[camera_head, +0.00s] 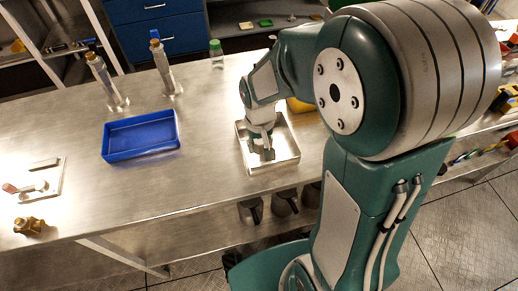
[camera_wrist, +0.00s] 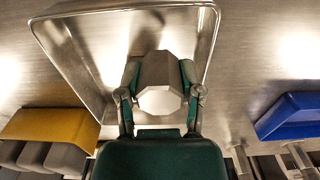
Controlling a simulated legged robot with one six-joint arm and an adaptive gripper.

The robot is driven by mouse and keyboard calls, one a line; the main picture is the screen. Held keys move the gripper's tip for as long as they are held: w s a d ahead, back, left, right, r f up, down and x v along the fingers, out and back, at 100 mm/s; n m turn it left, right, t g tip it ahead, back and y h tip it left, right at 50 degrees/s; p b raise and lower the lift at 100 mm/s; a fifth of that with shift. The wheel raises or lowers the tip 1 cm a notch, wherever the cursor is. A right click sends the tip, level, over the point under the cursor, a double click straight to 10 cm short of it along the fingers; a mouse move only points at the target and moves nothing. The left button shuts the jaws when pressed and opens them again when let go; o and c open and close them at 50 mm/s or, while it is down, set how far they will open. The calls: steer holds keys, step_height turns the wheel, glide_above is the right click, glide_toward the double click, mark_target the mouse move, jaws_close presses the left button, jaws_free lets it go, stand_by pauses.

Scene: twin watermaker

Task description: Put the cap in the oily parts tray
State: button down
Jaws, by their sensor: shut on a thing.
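My gripper (camera_head: 262,150) points down over the shallow metal tray (camera_head: 273,168) on the bench. In the wrist view my gripper (camera_wrist: 160,85) is shut on the cap (camera_wrist: 161,69), a grey faceted piece with a pale end face. The green fingers press on its two sides. The cap lies within the outline of the metal tray, which also shows in the wrist view (camera_wrist: 72,60). I cannot tell whether the cap touches the tray floor. In the head view the fingers and arm mostly hide the cap. The visible tray floor is otherwise bare.
An empty blue tray (camera_head: 141,155) stands left of the metal tray. A yellow bin (camera_head: 299,105) is behind, partly hidden by my arm. Two upright metal fittings (camera_head: 163,68) and a green-capped bottle (camera_head: 216,55) stand at the back. A brass part (camera_head: 29,226) lies far left.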

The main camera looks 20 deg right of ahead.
mark_target(258, 156)
steer(key=shift+w+a+f, duration=0.1)
steer(key=shift+w+f, duration=0.05)
steer(key=shift+f, duration=0.8)
steer(key=shift+w+a+f, duration=0.1)
steer(key=shift+f, duration=0.8)
steer(key=shift+d+f, duration=0.1)
steer(key=c, duration=0.5)
jaws_free()
steer(key=shift+c, duration=0.2)
step_height(258, 156, up, 12)
steer(key=shift+r, duration=0.25)
steer(key=s+d+r+t, duration=0.3)
steer(key=s+r+t, duration=0.2)
steer(key=s+r, duration=0.4)
steer(key=s, duration=0.4)
steer(key=shift+s+r+t, duration=0.2)
steer(key=shift+s+t, duration=0.1)
